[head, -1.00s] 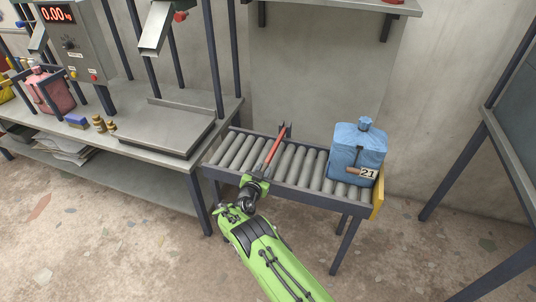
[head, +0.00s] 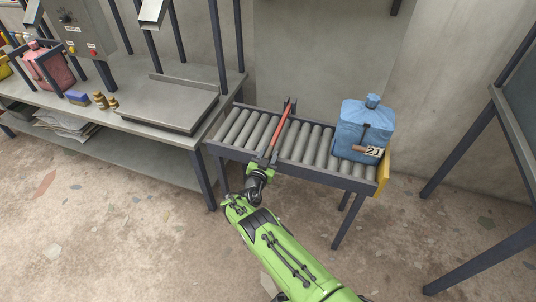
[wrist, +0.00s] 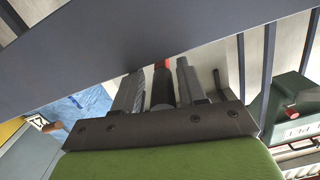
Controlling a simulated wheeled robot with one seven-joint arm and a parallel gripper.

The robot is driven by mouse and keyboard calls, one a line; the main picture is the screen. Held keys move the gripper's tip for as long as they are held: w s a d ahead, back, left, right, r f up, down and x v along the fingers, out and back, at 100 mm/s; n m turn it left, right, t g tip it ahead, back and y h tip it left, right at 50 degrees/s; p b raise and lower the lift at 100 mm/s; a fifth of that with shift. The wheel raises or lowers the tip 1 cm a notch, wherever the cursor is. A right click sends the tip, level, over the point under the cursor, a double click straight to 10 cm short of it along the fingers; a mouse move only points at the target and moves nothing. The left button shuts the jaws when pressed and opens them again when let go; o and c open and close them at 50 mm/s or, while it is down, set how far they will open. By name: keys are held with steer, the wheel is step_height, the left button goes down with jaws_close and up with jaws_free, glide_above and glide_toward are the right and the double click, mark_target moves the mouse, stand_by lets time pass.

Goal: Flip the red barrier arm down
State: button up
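The red barrier arm (head: 281,130) lies across the grey rollers in the head view, running from the near rail to a dark forked bracket (head: 291,104) at the back. It looks low over the rollers, but I cannot tell whether it rests in the fork. My gripper (head: 265,161) is at the arm's near end, by the near rail. In the wrist view a small red piece (wrist: 167,63) shows beyond the gripper's dark plate, under the dark rail. My fingertips are not clear, and contact with the arm cannot be told.
A blue container (head: 364,128) tagged 21 stands on the roller conveyor (head: 237,128) to the right, before a yellow end plate (head: 383,174). A bench with a flat metal plate (head: 175,103) stands to the left. Dark posts (head: 470,150) stand at the right. Floor in front is clear.

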steer(key=shift+o, duration=0.6)
steer(key=shift+r, duration=0.15)
steer(key=p+v, duration=0.8)
steer(key=v, duration=0.7)
steer(key=shift+s, duration=0.35)
